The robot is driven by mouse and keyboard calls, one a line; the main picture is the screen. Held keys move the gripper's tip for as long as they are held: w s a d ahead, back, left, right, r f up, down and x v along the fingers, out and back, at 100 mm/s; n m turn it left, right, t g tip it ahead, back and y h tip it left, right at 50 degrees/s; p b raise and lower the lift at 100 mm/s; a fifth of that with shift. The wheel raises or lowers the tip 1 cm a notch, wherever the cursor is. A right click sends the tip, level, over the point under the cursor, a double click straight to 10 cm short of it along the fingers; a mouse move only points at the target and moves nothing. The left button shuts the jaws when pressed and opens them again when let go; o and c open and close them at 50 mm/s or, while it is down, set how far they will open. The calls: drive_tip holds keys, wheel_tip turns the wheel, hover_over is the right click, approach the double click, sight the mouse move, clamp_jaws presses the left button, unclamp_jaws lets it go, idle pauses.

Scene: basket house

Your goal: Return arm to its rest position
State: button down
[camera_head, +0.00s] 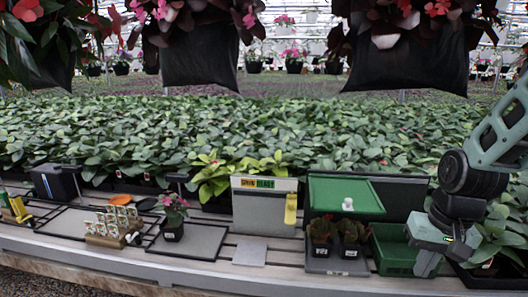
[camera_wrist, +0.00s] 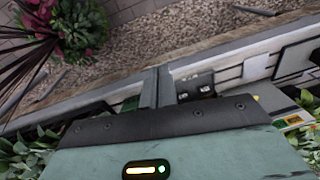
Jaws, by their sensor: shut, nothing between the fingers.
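My grey-green arm (camera_head: 497,130) comes in at the right edge of the head view and bends down at a dark joint. My gripper (camera_head: 428,264) hangs at the right end of the bench, in front of the right side of a green bin (camera_head: 394,255). In the wrist view my gripper (camera_wrist: 155,88) shows as two narrow fingers pressed together, with nothing between them. I cannot tell whether it touches the bin.
The slatted bench (camera_head: 215,270) holds a green-lidded box (camera_head: 345,194), potted plants (camera_head: 172,222), a white panel with a yellow lever (camera_head: 264,205), and a rack of labels (camera_head: 115,222). Hanging pots (camera_head: 198,62) fill the top. Dense seedlings cover the back.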

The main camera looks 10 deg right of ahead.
drive_tip(key=s+a+r+n, duration=0.2)
drive_tip(key=s+a+n, duration=0.3)
drive_tip(key=a, duration=0.5)
drive_tip(key=s+a+r+n+g, duration=0.1)
drive_tip(key=s+a+r+n, duration=0.1)
drive_tip(key=s+a+n, duration=0.4)
drive_tip(key=s+a, duration=0.3)
drive_tip(key=a, duration=0.2)
drive_tip(key=shift+s+n, duration=0.25)
drive_tip(key=shift+n, duration=0.05)
